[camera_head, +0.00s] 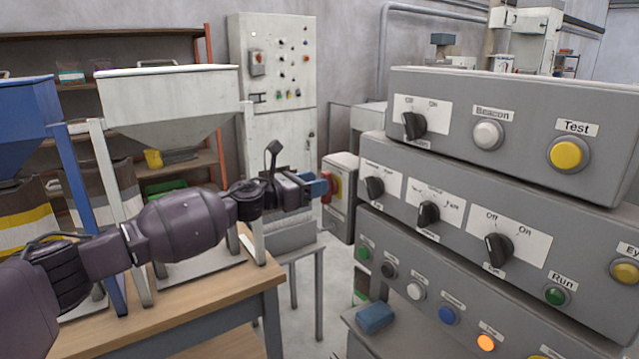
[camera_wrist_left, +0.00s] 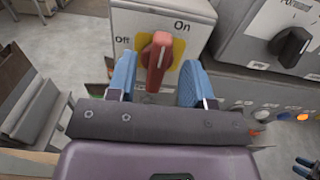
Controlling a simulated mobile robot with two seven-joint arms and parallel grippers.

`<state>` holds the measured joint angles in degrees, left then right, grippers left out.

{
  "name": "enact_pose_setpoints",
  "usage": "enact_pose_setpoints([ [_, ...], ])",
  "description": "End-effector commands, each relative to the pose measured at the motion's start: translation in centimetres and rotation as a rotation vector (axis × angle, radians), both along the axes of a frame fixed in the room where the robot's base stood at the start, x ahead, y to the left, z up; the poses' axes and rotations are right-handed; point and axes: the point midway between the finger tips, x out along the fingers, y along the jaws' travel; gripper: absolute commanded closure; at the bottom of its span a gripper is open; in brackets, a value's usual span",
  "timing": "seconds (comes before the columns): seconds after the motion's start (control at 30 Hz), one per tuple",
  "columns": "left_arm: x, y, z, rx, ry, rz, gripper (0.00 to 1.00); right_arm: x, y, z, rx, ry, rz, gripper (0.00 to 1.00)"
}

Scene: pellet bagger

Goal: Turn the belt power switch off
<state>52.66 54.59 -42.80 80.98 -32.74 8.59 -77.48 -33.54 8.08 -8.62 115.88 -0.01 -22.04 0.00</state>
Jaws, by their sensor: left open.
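The belt power switch is a red rotary handle on a yellow plate (camera_wrist_left: 158,62), on the front of a small grey box. In the left wrist view its handle points up, nearer the "On" label than the "Off" label at left. In the head view the switch (camera_head: 336,186) shows edge-on. My left gripper (camera_head: 322,187) is open, its blue fingertips (camera_wrist_left: 160,82) on either side of the handle with gaps visible. Whether they touch the plate cannot be told. A dark, blue-tipped part at the lower right edge of the wrist view may be my right gripper (camera_wrist_left: 304,167).
A large stepped control panel (camera_head: 500,110) with knobs and buttons stands close on the right. A wooden table (camera_head: 215,310) and a white hopper (camera_head: 170,95) are at left, under and behind my left arm. A blue block (camera_head: 375,318) lies below the panel.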

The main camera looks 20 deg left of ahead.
Motion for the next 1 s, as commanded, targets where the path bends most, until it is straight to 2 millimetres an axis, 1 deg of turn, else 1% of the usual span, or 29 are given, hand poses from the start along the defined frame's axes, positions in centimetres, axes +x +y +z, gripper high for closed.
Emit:
enact_pose_setpoints([
  [0.1,0.94,-0.72,-0.03,0.0,0.0,0.0,0.53,0.11,0.18,0.05,0.004,-0.003,-0.003,0.57],
  [0.2,1.33,-1.05,-0.02,0.0,0.0,0.0,0.53,0.19,0.18,0.19,0.004,-0.006,-0.002,0.57],
  [0.53,1.48,-1.14,0.0,0.0,0.0,0.0,0.53,0.19,-0.01,0.2,-0.002,-0.006,0.003,0.57],
  [0.83,1.46,-1.13,0.01,0.0,0.0,0.0,0.99,0.04,-0.22,-0.04,-0.008,0.0,0.007,0.57],
  [1.0,1.47,-1.12,0.03,-0.004,0.003,0.0,1.0,0.05,-0.23,-0.02,-0.008,0.0,0.007,0.57],
])
